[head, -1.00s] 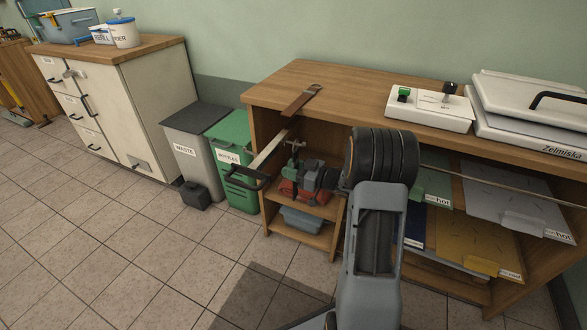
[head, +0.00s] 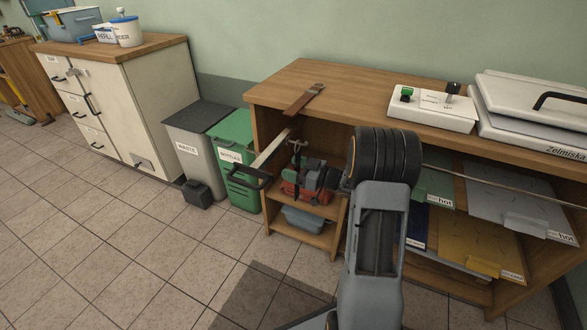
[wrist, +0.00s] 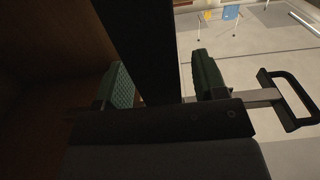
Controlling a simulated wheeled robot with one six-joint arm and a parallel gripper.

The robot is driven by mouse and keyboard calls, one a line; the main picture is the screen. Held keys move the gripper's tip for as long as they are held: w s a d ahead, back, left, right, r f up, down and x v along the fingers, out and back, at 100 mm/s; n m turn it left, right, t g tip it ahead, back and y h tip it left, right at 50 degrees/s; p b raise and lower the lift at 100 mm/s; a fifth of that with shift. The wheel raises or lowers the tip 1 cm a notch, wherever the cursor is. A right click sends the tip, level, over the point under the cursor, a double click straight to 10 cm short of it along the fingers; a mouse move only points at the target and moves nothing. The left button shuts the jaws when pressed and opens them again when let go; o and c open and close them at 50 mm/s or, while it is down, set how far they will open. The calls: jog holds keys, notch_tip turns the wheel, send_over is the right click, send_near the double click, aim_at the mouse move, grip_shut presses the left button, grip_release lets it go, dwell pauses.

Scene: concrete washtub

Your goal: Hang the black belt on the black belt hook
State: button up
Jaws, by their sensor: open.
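In the wrist view a wide black strip, apparently the black belt (wrist: 150,45), runs down from the top edge between the two green-padded fingers of my gripper (wrist: 160,82). The fingers stand apart on either side of it; I cannot tell whether either touches it. In the head view my gripper (head: 308,178) is at the left, open-fronted part of the wooden cabinet, partly hidden by my arm. A pale bar with a black handle (head: 250,180) sticks out there; the handle also shows in the wrist view (wrist: 292,100). I cannot make out the black belt hook.
A brown strap (head: 304,99) lies over the cabinet top (head: 345,90), near its front edge. Shelves with a blue bin (head: 303,219) and coloured folders (head: 465,245) are below. Green (head: 237,150) and grey bins (head: 193,150) stand left.

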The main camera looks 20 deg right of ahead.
jog(key=p+v, duration=0.3)
jog(key=v, duration=1)
jog(key=shift+s+d+p, duration=0.25)
jog(key=shift+s+p, duration=0.1)
jog(key=shift+p, duration=0.05)
